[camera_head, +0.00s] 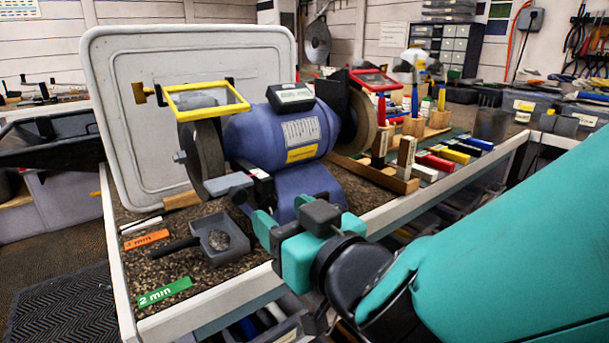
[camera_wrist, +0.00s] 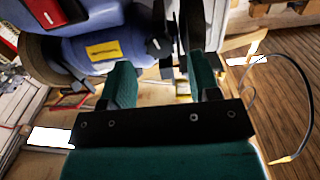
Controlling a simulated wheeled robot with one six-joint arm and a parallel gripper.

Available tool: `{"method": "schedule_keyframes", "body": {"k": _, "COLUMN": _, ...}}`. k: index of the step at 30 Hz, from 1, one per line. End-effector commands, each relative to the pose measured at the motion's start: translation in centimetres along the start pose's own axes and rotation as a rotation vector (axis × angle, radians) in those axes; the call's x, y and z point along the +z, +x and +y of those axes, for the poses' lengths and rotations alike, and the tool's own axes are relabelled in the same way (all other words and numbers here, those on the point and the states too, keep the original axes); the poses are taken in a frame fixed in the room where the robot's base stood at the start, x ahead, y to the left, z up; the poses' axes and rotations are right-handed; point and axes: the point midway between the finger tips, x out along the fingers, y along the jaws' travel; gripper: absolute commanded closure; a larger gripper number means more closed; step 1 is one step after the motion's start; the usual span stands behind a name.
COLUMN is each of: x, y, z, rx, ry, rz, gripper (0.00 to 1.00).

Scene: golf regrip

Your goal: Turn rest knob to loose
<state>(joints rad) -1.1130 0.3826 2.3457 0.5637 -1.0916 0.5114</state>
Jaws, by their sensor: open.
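A blue bench grinder (camera_head: 285,132) stands on the speckled bench top, and its blue body (camera_wrist: 92,47) fills the upper left of the wrist view. A grey tool rest (camera_head: 228,184) sits at its left wheel (camera_head: 201,155). A small dark part beside the rest (camera_head: 262,188) may be the rest knob; its setting cannot be read. In the wrist view a dark part with a pale mark (camera_wrist: 158,46) lies just beyond the fingertips. My gripper (camera_head: 282,212) is open and empty in front of the grinder base; its teal fingers (camera_wrist: 163,76) stand apart, touching nothing I can make out.
A grey tray with a dark handle (camera_head: 220,240) lies left of my gripper. Wooden blocks with coloured tools (camera_head: 405,150) stand right of the grinder. A white panel (camera_head: 118,110) stands behind.

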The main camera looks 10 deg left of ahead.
Motion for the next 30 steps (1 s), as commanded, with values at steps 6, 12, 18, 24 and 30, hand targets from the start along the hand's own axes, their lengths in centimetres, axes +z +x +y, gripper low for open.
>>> {"method": "schedule_keyframes", "body": {"k": 6, "x": -0.2, "y": 3.1, "z": 0.1, "rx": 0.001, "ry": 0.0, "rz": -0.001, "gripper": 0.44}}
{"method": "schedule_keyframes", "body": {"k": 12, "x": 0.0, "y": 4.1, "z": 0.1, "rx": 0.001, "ry": 0.0, "rz": 0.0, "gripper": 0.44}}
{"method": "schedule_keyframes", "body": {"k": 18, "x": 0.0, "y": 4.1, "z": 0.0, "rx": 0.0, "ry": 0.0, "rz": 0.001, "gripper": 0.44}}
{"method": "schedule_keyframes", "body": {"k": 24, "x": 0.0, "y": 4.1, "z": 0.0, "rx": 0.0, "ry": 0.0, "rz": 0.001, "gripper": 0.85}}
{"method": "schedule_keyframes", "body": {"k": 30, "x": 0.0, "y": 4.0, "z": 0.0, "rx": 0.001, "ry": -0.033, "rz": 0.001, "gripper": 0.92}}
